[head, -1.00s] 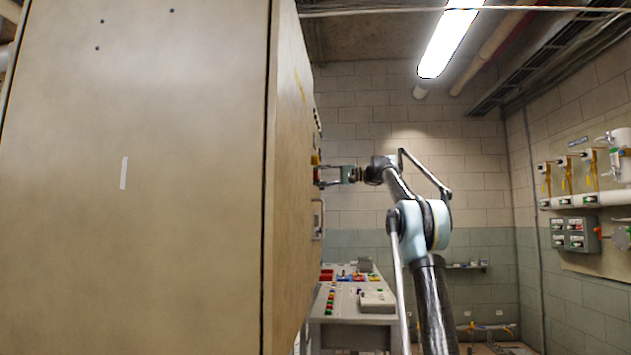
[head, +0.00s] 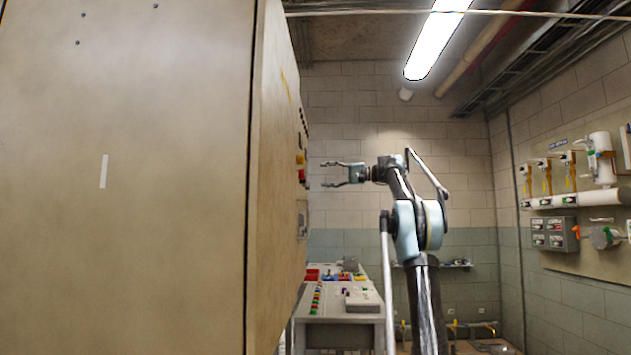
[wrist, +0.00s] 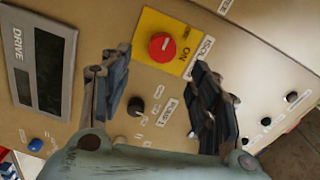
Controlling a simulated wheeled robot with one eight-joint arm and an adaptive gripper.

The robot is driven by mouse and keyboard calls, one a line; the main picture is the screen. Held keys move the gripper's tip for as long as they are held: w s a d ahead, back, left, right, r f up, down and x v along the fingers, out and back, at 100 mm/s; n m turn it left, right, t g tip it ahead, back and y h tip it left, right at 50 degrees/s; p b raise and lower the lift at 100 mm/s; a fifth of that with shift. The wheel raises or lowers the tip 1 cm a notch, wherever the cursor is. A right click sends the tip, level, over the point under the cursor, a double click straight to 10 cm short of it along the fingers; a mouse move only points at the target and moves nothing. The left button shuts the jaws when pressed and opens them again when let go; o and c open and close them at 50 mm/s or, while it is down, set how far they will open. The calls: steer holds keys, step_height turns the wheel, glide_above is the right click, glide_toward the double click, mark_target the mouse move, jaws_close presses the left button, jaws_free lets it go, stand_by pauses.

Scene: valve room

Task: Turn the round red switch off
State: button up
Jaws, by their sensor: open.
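The round red switch (wrist: 162,47) sits on a yellow plate (wrist: 147,22) on the cabinet panel, with an "ON" label beside it in the wrist view. A small light mark shows on its face, but I cannot tell its exact setting. In the head view the switch (head: 302,175) is a small red knob seen edge-on at the cabinet's side. My gripper (head: 325,175) is open and empty, facing the panel with a gap between its fingertips and the switch. In the wrist view the two fingers of my gripper (wrist: 160,62) lie either side of the switch, apart from it.
A large beige cabinet (head: 130,260) fills the left. The panel also has a black knob (wrist: 135,106), a dark display (wrist: 48,70) and several small buttons. A control desk (head: 335,306) stands low behind. Free air lies right of the panel around my arm.

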steer(key=shift+d, duration=1.55)
steer(key=s+f+m+h, duration=0.1)
steer(key=s+f+h, duration=0.7)
steer(key=s+f, duration=1.8)
steer(key=s+d+f+h, duration=0.3)
steer(key=s+f, duration=0.6)
steer(key=f, duration=0.6)
steer(key=s+d+f+t+h, duration=0.1)
steer(key=s+d+f+h, duration=0.2)
steer(key=f, duration=1.1)
steer(key=s+d+f+h, duration=0.3)
steer(key=s+d+f, duration=0.5)
steer(key=s+f, duration=0.6)
steer(key=shift+s+d+f+t+h, duration=0.15)
steer(key=shift+s+f+t+h, duration=0.2)
steer(key=shift+f, duration=0.45)
